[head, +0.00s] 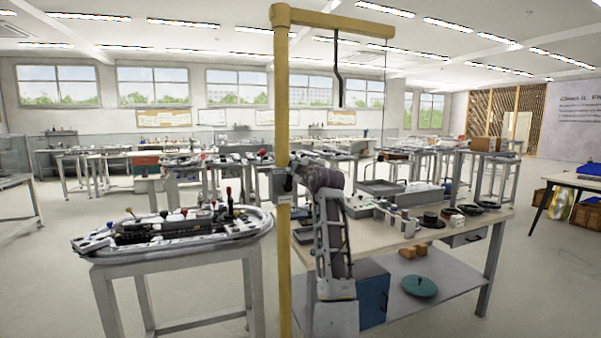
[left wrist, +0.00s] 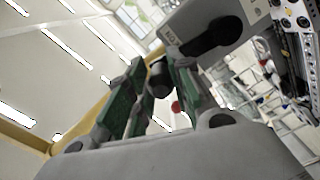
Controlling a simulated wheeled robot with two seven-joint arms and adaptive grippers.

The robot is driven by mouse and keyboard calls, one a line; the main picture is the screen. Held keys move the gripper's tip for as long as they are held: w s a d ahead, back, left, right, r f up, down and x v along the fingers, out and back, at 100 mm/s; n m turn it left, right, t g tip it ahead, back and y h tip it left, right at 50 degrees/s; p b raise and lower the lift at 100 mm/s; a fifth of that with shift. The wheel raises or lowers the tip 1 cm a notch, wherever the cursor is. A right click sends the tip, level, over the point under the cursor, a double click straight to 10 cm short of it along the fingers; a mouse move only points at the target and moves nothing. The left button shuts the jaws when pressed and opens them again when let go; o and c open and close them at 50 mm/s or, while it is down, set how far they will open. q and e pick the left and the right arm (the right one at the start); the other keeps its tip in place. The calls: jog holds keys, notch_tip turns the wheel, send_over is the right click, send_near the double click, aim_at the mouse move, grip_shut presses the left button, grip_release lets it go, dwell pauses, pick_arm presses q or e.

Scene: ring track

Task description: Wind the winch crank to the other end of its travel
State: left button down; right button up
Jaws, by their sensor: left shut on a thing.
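The winch is a grey box (head: 280,186) on a yellow post in the head view. It fills the upper right of the left wrist view (left wrist: 205,25), with a black crank arm (left wrist: 214,40) on its face. My left gripper (left wrist: 160,88) has its green-padded fingers shut around the crank's dark handle (left wrist: 158,76). In the head view, my left arm rises in front of the bench to the winch, and its wrist hides most of the crank and the gripper. My right gripper is not in view.
The yellow post (head: 283,120) carries a top beam (head: 340,22) with a dark bent rod (head: 338,75) and a thin line hanging from it. A bench (head: 465,220) with small items stands right, a table with a track (head: 175,232) left.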

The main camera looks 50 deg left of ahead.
pick_arm(q)
jog(key=shift+s+a+n+b, duration=0.35)
jog(key=shift+s+n+b, duration=0.2)
jog(key=shift+s+n, duration=0.35)
jog(key=shift+s+a+n+b, duration=0.3)
jog(key=shift+s+n+b, duration=0.25)
jog(key=shift+n, duration=0.55)
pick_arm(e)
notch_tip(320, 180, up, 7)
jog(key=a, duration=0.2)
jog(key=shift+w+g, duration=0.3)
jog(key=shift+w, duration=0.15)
pick_arm(q)
jog(key=c, duration=1.3)
grip_release()
jog(key=shift+s, duration=0.15)
jog(key=shift+o, duration=0.2)
jog(key=shift+d, duration=0.2)
jog(key=v, duration=1.1)
jog(key=shift+d, duration=0.35)
